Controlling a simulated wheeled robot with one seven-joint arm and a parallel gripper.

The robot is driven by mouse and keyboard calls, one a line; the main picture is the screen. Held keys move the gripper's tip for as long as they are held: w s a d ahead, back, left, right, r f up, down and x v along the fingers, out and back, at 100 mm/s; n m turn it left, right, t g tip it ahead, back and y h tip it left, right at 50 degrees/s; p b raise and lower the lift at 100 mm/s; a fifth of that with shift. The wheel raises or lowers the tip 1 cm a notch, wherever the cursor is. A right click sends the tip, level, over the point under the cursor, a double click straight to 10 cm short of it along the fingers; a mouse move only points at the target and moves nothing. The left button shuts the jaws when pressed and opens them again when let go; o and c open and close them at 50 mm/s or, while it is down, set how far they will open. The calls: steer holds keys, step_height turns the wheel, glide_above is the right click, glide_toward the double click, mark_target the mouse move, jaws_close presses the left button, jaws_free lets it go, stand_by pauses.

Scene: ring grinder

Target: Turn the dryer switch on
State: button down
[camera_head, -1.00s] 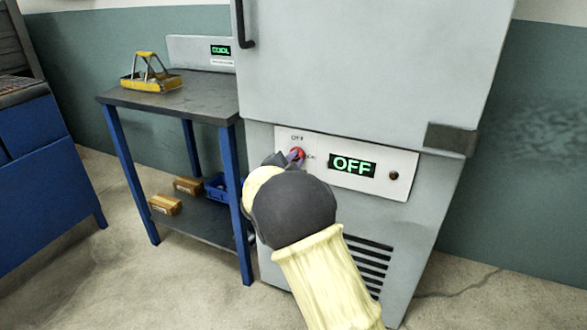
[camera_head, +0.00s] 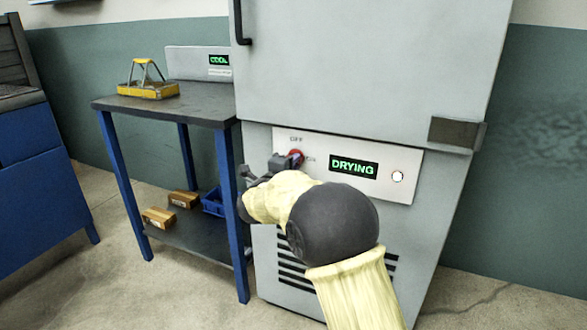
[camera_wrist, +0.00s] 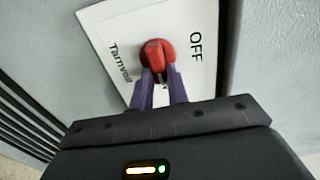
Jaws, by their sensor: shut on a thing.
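The dryer (camera_head: 340,70) is a large grey cabinet with a white control panel (camera_head: 405,165) low on its front. The red rotary switch (camera_head: 296,156) is at the panel's left. In the wrist view the red switch (camera_wrist: 157,55) sits between the purple fingertips of my gripper (camera_wrist: 160,80), which is shut on its raised handle. The label OFF stands to its right there. The display (camera_head: 353,167) reads DRYING in green, and a round lamp (camera_head: 397,176) at the panel's right is lit white. My arm partly covers the dryer's lower front.
A blue-legged table (camera_head: 190,105) stands left of the dryer, with a yellow carrier (camera_head: 148,88) on top. Its lower shelf holds small boxes (camera_head: 158,217) and a blue bin (camera_head: 213,203). Vent slots (camera_head: 290,262) lie below the panel. A blue unit (camera_head: 35,180) is at the far left.

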steer(key=shift+f, duration=0.15)
steer(key=c, duration=1.4)
jaws_free()
steer(key=shift+o, duration=0.2)
steer(key=p+v, duration=0.4)
steer(key=v, duration=1.3)
steer(key=shift+s, duration=0.2)
